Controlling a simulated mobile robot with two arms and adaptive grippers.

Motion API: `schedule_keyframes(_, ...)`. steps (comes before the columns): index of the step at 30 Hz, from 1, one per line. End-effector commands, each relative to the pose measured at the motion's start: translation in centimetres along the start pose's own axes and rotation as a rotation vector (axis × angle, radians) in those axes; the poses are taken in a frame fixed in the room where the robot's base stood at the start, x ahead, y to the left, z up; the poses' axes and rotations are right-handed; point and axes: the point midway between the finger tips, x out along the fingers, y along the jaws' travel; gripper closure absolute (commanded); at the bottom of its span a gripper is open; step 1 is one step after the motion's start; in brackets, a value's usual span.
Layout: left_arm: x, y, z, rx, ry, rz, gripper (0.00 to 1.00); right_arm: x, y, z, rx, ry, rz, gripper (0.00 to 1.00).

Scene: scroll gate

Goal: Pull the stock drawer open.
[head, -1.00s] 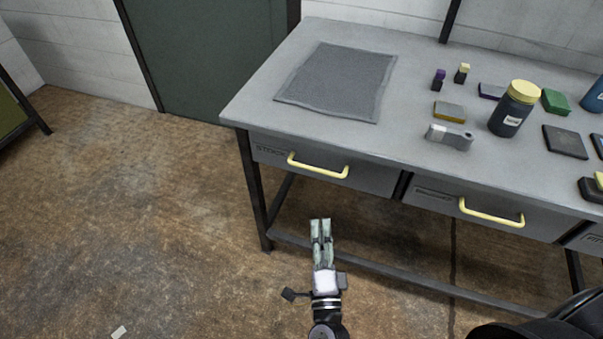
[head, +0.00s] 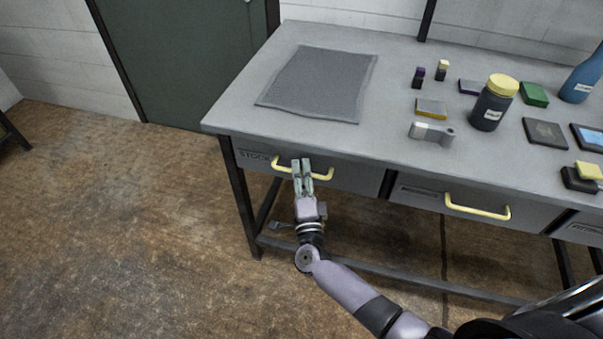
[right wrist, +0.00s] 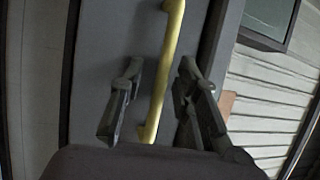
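The stock drawer (head: 352,178) is the grey front at the left end of the workbench, lettered STOCK, and it looks closed. Its yellow bar handle (head: 322,177) shows in the head view. My right gripper (head: 302,168) is at the middle of this handle, its fingers overlapping the bar. In the right wrist view the handle (right wrist: 168,75) runs between the two spread fingers of my right gripper (right wrist: 158,95), with a gap visible on each side. The gripper is open. My left gripper is not in view.
The workbench (head: 240,110) carries a grey mat (head: 320,82), a dark jar with a yellow lid (head: 494,103), a blue bottle (head: 580,80) and several small items. A second drawer (head: 425,193) with a yellow handle is to the right. The floor (head: 120,230) at left is clear.

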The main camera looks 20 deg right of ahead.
Motion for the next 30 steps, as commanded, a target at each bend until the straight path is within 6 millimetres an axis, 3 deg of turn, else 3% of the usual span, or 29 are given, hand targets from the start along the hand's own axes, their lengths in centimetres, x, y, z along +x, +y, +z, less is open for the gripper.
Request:
schedule_keyframes(9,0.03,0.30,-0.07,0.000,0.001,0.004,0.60,0.27,-0.04,-0.01,0.000,0.000,-0.001,0.71)
schedule_keyframes(22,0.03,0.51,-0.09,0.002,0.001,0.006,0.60,0.23,-0.02,0.00,0.000,0.000,0.000,0.99)
schedule_keyframes(30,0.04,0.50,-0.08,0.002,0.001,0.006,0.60,0.22,-0.01,0.00,0.000,0.000,0.000,1.00)
